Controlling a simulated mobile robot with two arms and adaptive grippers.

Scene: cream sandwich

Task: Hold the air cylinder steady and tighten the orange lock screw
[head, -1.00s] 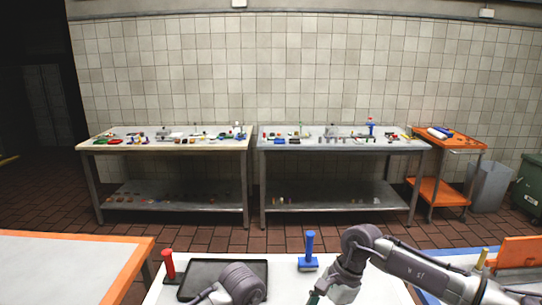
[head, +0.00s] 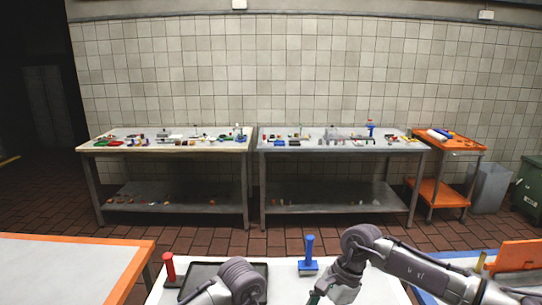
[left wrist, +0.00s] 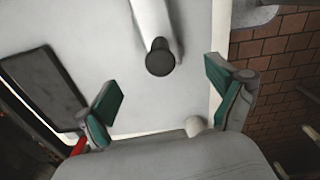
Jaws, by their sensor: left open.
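In the left wrist view my left gripper (left wrist: 163,92) is open, its two green-padded fingers apart over the white table (left wrist: 120,40). A pale cylindrical piece (left wrist: 148,18) with a dark round end (left wrist: 160,58) comes in from the top, its end between the fingers and not gripped. I cannot tell whether it is the air cylinder. My right gripper (head: 316,297) is at the bottom edge, with just a green fingertip showing. No orange lock screw is visible.
A black tray (head: 192,269) lies on the front table (head: 284,279); a red-handled tool (head: 169,266) stands left of it, a blue-handled tool (head: 309,252) right. A small pale round thing (left wrist: 195,126) sits near the table edge. An orange-edged table (head: 70,240) is at left.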

